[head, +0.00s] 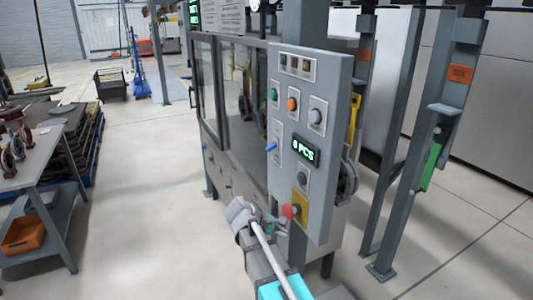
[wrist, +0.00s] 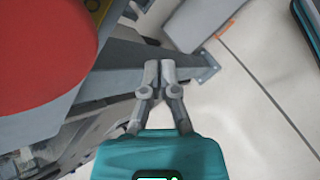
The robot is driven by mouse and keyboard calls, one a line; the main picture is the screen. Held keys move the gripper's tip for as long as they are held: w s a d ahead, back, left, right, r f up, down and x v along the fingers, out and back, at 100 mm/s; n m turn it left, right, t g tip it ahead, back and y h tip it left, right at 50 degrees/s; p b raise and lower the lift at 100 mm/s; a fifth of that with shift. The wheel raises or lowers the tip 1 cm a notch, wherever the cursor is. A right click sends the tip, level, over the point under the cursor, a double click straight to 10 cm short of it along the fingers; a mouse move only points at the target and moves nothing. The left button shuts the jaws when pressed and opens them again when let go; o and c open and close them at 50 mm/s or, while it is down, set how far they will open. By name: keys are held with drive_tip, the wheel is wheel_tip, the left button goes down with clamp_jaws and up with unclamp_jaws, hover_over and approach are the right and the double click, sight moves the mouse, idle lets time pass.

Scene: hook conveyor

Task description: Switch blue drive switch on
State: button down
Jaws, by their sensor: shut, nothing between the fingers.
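The blue drive switch (head: 271,147) is a small blue lever that sticks out to the left from a light plate on the grey control panel (head: 322,150). My gripper (head: 279,223) is below it in the head view, near the panel's lower edge and the red mushroom button (head: 291,211). In the wrist view my gripper (wrist: 160,68) is shut, its fingertips together with nothing between them. The red button (wrist: 40,50) fills the upper left there, close to the camera. The blue switch is not seen in the wrist view.
The panel also carries a green button (head: 273,94), an orange button (head: 292,104), dark knobs and a "0 PCS" display (head: 303,149). Grey posts stand to its right. A table (head: 50,165) with parts stands at the left. The floor between is clear.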

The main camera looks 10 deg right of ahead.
drive_tip(key=w+a+r+n+t+h+p, duration=0.2)
drive_tip(key=w+a+r+n+h, duration=0.25)
drive_tip(key=w+r, duration=0.35)
drive_tip(key=n+t+h+p, duration=0.1)
drive_tip(key=n+t+h, duration=0.1)
drive_tip(key=n+h, duration=0.3)
approach(278, 159)
drive_tip(key=a, duration=0.3)
drive_tip(key=shift+s+d+f+n+y, duration=0.1)
drive_tip(key=shift+s+f+n+y, duration=0.15)
drive_tip(key=shift+y, duration=0.1)
drive_tip(key=shift+d, duration=0.1)
drive_tip(key=p+x, duration=0.1)
drive_tip(key=x, duration=0.8)
drive_tip(key=shift+w+d, duration=0.1)
drive_tip(key=shift+d, duration=0.25)
drive_tip(key=shift+d+r+p, duration=0.1)
drive_tip(key=shift+r+p, duration=0.25)
drive_tip(key=shift+p, duration=0.05)
drive_tip(key=shift+s+a+r+p, duration=0.1)
drive_tip(key=shift+a+r+p, duration=0.25)
drive_tip(key=shift+r+p, duration=0.4)
drive_tip(key=shift+s+a+r+p, duration=0.1)
drive_tip(key=shift+a+r+p, duration=0.3)
drive_tip(key=shift+r+p, duration=0.3)
drive_tip(key=shift+d+r+p, duration=0.1)
drive_tip(key=shift+d+p, duration=0.1)
drive_tip(key=shift+p, duration=0.15)
